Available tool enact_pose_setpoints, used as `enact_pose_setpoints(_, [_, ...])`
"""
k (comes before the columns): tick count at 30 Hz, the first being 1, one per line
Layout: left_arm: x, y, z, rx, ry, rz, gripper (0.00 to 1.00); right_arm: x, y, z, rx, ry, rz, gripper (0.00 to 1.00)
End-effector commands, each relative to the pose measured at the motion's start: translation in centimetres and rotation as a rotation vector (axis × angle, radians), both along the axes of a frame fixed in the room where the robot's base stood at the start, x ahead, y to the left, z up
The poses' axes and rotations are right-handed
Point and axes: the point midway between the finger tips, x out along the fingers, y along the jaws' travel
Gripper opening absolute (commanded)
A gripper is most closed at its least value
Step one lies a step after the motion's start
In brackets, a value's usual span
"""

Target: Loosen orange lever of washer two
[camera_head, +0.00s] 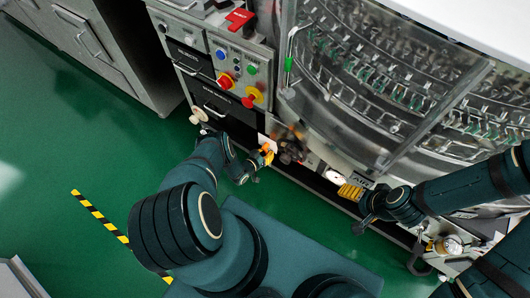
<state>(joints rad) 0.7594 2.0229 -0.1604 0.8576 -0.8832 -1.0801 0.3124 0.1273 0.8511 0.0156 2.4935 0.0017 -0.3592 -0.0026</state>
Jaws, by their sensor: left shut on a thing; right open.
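The washer (362,88) is a large metal machine with a clear curved front and rows of holders inside. A small orange lever (268,152) shows low on its front, left of centre. My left gripper (260,162) is at this lever and shut on it; the fingers are small and partly hidden, so the exact hold is hard to see. My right gripper (363,222) is open and empty, low at the right, in front of the lower edge of the washer and apart from the orange lever.
A control panel (232,62) with red and yellow knobs and a red switch is left of the washer. A yellow ribbed part (350,192) is near my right gripper. A grey cabinet (95,45) stands at upper left. Green floor (60,150) is free at left, with striped tape (100,215).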

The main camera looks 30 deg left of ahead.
Motion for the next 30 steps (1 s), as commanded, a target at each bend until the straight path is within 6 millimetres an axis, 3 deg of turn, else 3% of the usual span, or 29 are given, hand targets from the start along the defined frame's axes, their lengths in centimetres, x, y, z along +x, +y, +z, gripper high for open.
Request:
enact_pose_setpoints(15, [0.1,-1.2,0.8,-0.314,0.021,0.000,0.00,0.0,0.0,0.0,0.000,0.000,0.000,0.85])
enact_pose_setpoints(30, [0.1,-1.4,0.9,-0.363,0.023,0.000,0.00,0.0,0.0,0.0,0.000,0.000,0.000,0.85])
